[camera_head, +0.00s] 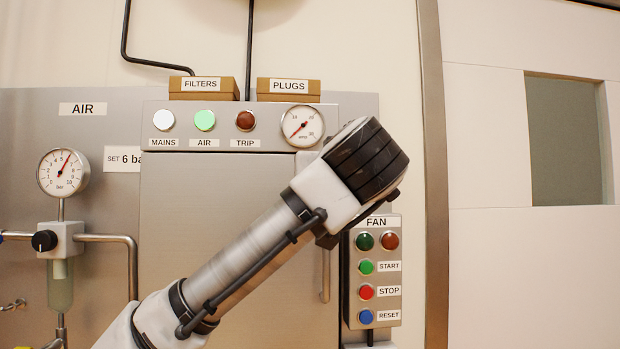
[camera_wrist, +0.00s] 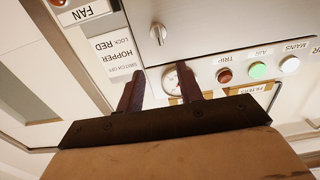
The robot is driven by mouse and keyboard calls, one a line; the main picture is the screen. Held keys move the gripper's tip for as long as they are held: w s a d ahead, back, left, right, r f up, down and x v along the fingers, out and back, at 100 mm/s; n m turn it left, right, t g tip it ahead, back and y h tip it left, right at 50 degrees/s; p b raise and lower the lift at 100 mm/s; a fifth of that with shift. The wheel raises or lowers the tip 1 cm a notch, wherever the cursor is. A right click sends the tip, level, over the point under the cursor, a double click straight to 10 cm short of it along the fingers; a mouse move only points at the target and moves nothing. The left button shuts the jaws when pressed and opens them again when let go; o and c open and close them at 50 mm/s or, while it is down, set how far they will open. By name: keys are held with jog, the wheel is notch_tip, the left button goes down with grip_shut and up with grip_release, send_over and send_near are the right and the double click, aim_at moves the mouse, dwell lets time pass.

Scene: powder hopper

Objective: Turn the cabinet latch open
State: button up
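The cabinet door (camera_head: 220,215) is a grey metal panel below the row of lamps in the head view. In the wrist view, which is turned upside down, a small silver turn latch (camera_wrist: 158,33) sits on the cabinet door (camera_wrist: 215,25) near its edge. My gripper (camera_wrist: 161,67) has its two dark fingers apart with nothing between them. The latch shows just beyond the fingertips, apart from them. In the head view my arm hides both the latch and the gripper's fingers.
A vertical bar handle (camera_head: 325,275) is on the door's right side. The FAN button box (camera_head: 373,270) stands close right of my arm. A round gauge (camera_head: 302,126) and lamps (camera_head: 204,121) sit above the door, with FILTERS (camera_head: 203,88) and PLUGS (camera_head: 289,91) boxes on top.

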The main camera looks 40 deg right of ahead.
jog(key=p+x, duration=0.4)
jog(key=x, duration=0.8)
jog(key=shift+w+d, duration=0.15)
jog(key=shift+w, duration=0.05)
jog(key=c, duration=0.7)
jog(key=shift+o, duration=0.2)
